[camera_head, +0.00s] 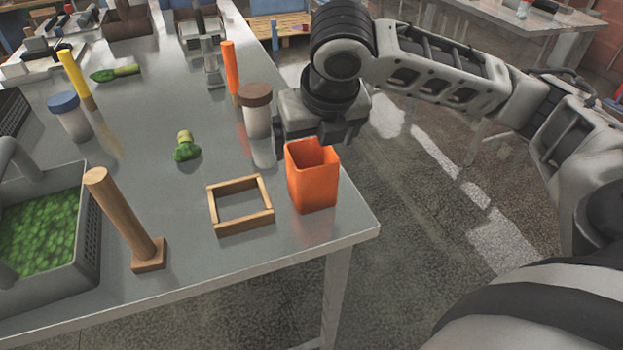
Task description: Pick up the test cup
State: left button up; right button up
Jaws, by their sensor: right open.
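An orange square open-topped cup (313,187), which I take to be the test cup, stands upright near the right front corner of the metal table. My right gripper (317,143) points down just behind the cup's far rim. Its fingers are partly hidden behind the cup, and I cannot tell whether they touch it. The gripper is open and nothing shows held in it. My left gripper is not in view.
A wooden square frame (213,208) lies left of the cup. A brown-lidded jar (257,117) stands close left of my gripper. A wooden post (126,218) and a grey basket (88,262) with green contents stand at left. The table edge (340,238) is close.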

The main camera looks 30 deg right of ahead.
aim_at(311, 159)
jog(key=shift+x, duration=2.8)
jog(key=shift+s+a, duration=0.15)
jog(key=c, duration=1.1)
